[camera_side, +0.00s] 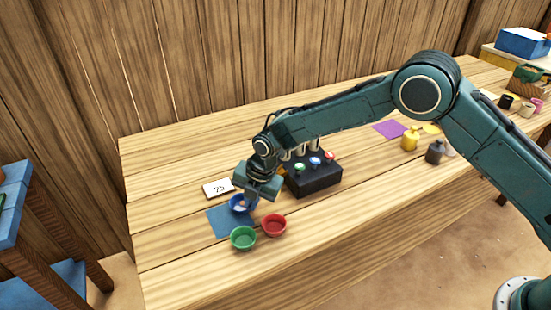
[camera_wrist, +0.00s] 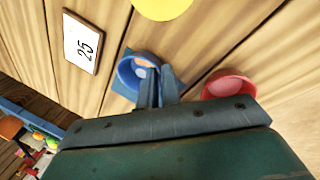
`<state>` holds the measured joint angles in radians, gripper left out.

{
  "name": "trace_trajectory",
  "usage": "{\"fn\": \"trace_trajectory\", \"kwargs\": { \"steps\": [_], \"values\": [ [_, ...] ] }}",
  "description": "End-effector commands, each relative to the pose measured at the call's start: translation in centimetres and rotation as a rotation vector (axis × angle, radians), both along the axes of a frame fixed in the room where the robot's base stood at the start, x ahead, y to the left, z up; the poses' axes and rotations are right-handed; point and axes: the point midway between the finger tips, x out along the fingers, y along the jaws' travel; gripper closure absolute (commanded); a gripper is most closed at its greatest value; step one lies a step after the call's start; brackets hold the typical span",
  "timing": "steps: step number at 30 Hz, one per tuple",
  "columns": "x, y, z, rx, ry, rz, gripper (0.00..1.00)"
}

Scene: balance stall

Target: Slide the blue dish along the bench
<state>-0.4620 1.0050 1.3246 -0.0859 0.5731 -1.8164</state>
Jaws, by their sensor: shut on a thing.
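The blue dish (camera_side: 237,204) sits at the upper edge of a blue mat (camera_side: 222,223) on the wooden bench. My gripper (camera_side: 253,198) is lowered at the dish's right side, shut on its rim. In the wrist view the blue dish (camera_wrist: 128,72) shows at the fingertips, with a small pale thing inside it. My gripper (camera_wrist: 158,82) hides part of the dish there. A card reading 25 (camera_side: 217,188) lies just behind the dish, and the card also shows in the wrist view (camera_wrist: 83,42).
A green dish (camera_side: 243,238) and a red dish (camera_side: 274,225) stand close in front. A black box (camera_side: 315,180) with several coloured knobs is right of my gripper. Yellow and dark weights (camera_side: 410,140) stand farther right. The bench's left end is clear.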

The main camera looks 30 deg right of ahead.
Motion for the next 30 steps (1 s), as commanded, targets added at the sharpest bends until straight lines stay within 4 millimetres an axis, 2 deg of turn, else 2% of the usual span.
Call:
{"fn": "trace_trajectory", "kwargs": {
  "steps": [15, 29, 30],
  "values": [
    [-1.4, 3.6, -0.3, -0.003, 0.006, 0.004, 1.0],
    [-1.6, 4.1, -0.3, -0.003, 0.007, 0.004, 1.0],
    [-1.6, 4.1, -0.3, -0.003, 0.007, 0.004, 0.92]
  ]
}}
